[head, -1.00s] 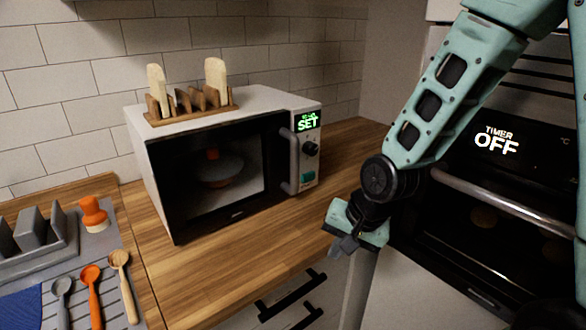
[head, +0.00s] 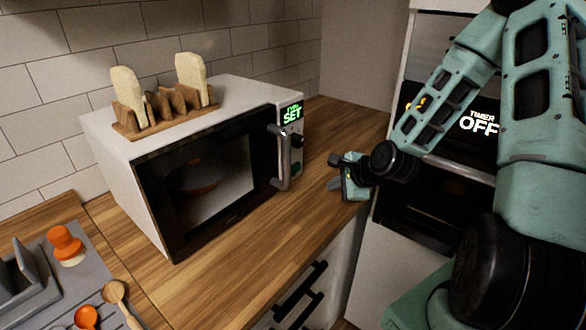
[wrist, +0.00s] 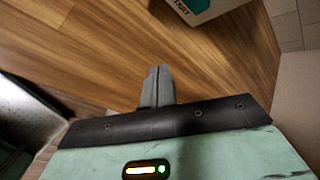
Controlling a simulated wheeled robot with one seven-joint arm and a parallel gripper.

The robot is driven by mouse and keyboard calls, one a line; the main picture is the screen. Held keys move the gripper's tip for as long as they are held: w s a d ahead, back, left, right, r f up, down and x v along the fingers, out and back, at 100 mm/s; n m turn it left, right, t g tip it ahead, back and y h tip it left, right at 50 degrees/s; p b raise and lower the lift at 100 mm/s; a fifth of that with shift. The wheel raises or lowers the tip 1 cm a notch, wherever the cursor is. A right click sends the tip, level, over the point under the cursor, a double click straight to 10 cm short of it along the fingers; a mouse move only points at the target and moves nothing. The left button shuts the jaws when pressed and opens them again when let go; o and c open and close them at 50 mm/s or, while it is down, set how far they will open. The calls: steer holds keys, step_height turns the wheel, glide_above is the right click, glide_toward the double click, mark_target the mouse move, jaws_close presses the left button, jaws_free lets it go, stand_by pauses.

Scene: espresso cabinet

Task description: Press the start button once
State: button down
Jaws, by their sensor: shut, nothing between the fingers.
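The microwave (head: 160,200) stands on the wooden counter with its door closed. Its control panel at the right edge carries a lit green display (head: 292,114) and a dark knob (head: 297,141). The teal start button (wrist: 196,5) shows at the top edge of the wrist view, partly cut off, with lettering below it. My gripper (head: 335,172) is over the counter to the right of the panel, low, near the button's height. In the wrist view its fingers (wrist: 158,72) are together, empty, and apart from the button, with bare wood between.
The curved door handle (head: 281,160) juts out beside the panel. A toast rack (head: 165,118) with bread stands on the microwave. An oven (head: 430,205) is at the right. A grey tray (head: 85,262) with utensils lies at the left. The counter before the microwave is clear.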

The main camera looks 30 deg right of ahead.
mark_target(295, 168)
steer(key=w, duration=0.2)
steer(key=w+a+b, duration=0.1)
steer(key=w, duration=0.1)
steer(key=w+a, duration=0.1)
steer(key=w, duration=0.1)
steer(key=shift+w+a, duration=0.25)
steer(key=shift+w, duration=0.15)
steer(key=shift+w+a, duration=0.25)
steer(key=shift+w, duration=0.45)
steer(key=shift+w, duration=0.1)
stand_by(1.4)
steer(key=shift+w+a, duration=0.15)
steer(key=shift+w, duration=0.15)
